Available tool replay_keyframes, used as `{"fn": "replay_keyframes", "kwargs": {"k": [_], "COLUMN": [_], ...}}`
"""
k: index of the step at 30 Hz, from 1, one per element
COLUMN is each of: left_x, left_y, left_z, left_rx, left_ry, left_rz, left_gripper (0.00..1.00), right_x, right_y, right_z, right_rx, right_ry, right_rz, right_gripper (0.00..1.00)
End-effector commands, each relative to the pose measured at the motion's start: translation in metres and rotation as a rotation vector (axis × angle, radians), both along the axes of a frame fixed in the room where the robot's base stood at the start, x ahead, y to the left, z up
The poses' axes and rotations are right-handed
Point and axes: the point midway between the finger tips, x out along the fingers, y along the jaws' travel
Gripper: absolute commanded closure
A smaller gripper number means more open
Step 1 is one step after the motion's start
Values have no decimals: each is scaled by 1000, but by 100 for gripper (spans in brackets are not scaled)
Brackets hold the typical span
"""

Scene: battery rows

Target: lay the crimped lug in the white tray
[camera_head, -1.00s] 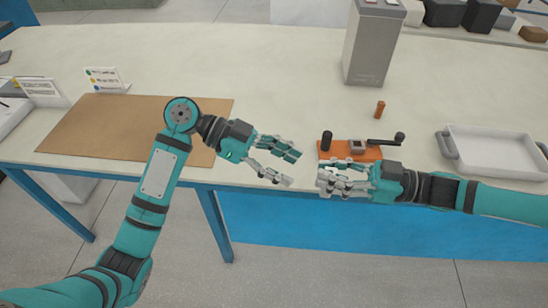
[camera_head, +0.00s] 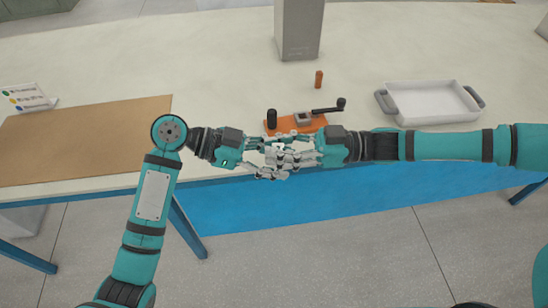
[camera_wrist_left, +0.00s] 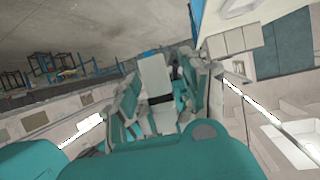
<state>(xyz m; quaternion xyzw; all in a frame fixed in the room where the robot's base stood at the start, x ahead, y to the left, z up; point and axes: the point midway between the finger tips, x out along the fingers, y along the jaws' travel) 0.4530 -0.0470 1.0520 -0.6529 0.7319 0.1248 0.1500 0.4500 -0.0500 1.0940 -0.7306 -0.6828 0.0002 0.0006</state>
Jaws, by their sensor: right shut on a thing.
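The white tray (camera_head: 441,121) lies on the table at the right, with grey handles, and looks empty. My right gripper (camera_head: 277,159) is shut in front of the table edge; the thing in it is hidden by the fingers, and I cannot make out the crimped lug. My left gripper (camera_head: 262,156) faces it with fingers spread, overlapping the right fingers in the picture. In the left wrist view, the left fingers (camera_wrist_left: 158,98) stand apart with pale and teal parts between them. I cannot tell whether the two grippers touch.
A crimping tool on an orange base (camera_head: 285,126), with a black lever, sits behind the grippers. An orange-brown cylinder (camera_head: 318,79) stands behind it, and a tall grey box (camera_head: 299,32) further back. A brown mat (camera_head: 80,135) covers the left.

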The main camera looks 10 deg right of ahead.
Motion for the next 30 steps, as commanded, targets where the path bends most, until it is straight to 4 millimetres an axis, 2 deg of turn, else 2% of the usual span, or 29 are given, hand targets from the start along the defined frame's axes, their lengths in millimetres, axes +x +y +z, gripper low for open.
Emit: {"fn": "replay_keyframes", "kwargs": {"k": [1, 9, 10, 11, 12, 18, 26, 30], "left_x": [0, 0, 0, 0, 0, 0, 0, 0], "left_y": [0, 0, 0, 0, 1, 0, 0, 0], "left_z": [0, 0, 0, 0, 0, 0, 0, 0], "left_rx": [0, 0, 0, 0, 0, 0, 0, 0], "left_ry": [0, 0, 0, 1, -1, 0, 0, 0], "left_rz": [0, 1, 1, 1, 2, 1, 0, 0], "left_gripper": [63, 98, 100, 100, 100, 100, 100, 100], "right_x": [0, 0, 0, 0, 0, 0, 0, 0], "right_y": [0, 0, 0, 0, 0, 0, 0, -11], "right_z": [0, 0, 0, 0, 0, 0, 0, 0], "right_rx": [0, 1, 1, 1, 1, 0, 0, 1], "right_ry": [0, 0, 0, 0, 1, 0, 0, 0], "right_rz": [0, 1, 1, 1, 1, 1, 0, -3], "right_gripper": [100, 100, 100, 100, 80, 54, 54, 54]}}
